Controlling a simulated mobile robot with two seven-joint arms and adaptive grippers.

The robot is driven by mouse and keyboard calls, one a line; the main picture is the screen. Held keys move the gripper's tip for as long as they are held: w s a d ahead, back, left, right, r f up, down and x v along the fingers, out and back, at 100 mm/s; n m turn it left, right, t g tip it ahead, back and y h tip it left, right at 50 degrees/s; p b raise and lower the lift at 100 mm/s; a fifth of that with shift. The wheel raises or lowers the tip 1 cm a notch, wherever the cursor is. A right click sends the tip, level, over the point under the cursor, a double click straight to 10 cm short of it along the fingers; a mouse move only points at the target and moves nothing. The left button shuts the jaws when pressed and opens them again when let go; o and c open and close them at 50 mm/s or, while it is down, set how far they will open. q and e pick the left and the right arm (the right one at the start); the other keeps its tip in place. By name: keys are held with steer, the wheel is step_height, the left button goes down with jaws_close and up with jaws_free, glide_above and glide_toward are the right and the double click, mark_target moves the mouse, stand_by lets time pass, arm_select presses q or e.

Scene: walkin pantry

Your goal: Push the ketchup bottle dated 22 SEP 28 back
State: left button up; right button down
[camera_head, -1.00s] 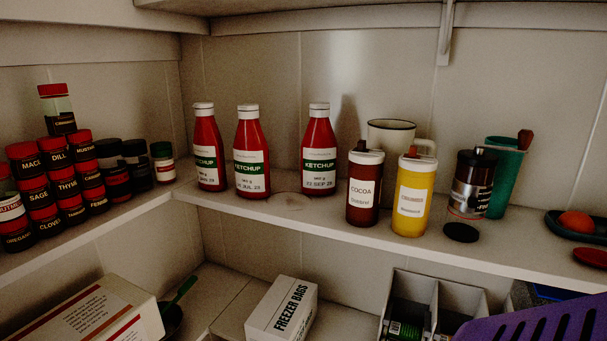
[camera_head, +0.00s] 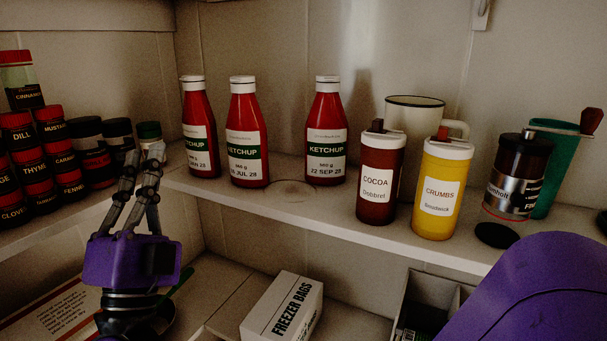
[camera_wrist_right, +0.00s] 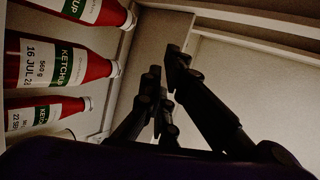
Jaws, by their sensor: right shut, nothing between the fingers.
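The ketchup bottle dated 22 SEP 28 (camera_head: 324,118) is red with a white cap and stands upright on the shelf, rightmost of three ketchup bottles. The others are a bottle dated 16 JUL 28 (camera_head: 243,110) and one at the far left (camera_head: 199,115) whose date is partly unreadable. In the right wrist view the target bottle (camera_wrist_right: 72,104) appears sideways at the lower left.
A cocoa shaker (camera_head: 379,207), yellow crumbs shaker (camera_head: 437,226) and white mug (camera_head: 414,112) stand right of the target. Stacked spice jars (camera_head: 36,190) stand left. A freezer bags box (camera_head: 281,309) sits below. Bare shelf with a round mark lies before the bottles.

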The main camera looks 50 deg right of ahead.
steer(key=s+d+r+m+g+h, duration=0.3)
steer(key=m+g+h, duration=0.2)
steer(key=m+g, duration=0.45)
steer(key=m+g+y, duration=0.4)
steer(key=g+y, duration=0.3)
steer(key=g, duration=0.2)
glide_toward(317, 162)
steer(key=d+p, duration=0.2)
steer(key=d, duration=0.4)
steer(key=shift+w+r, duration=0.1)
steer(key=shift+w, duration=0.05)
steer(key=shift+d, duration=0.4)
arm_select(q)
steer(key=shift+w+d+r, duration=0.1)
steer(key=shift+w+r, duration=0.1)
steer(key=shift+r, duration=0.4)
steer(key=shift+w+r, duration=0.2)
steer(key=shift+r, duration=0.35)
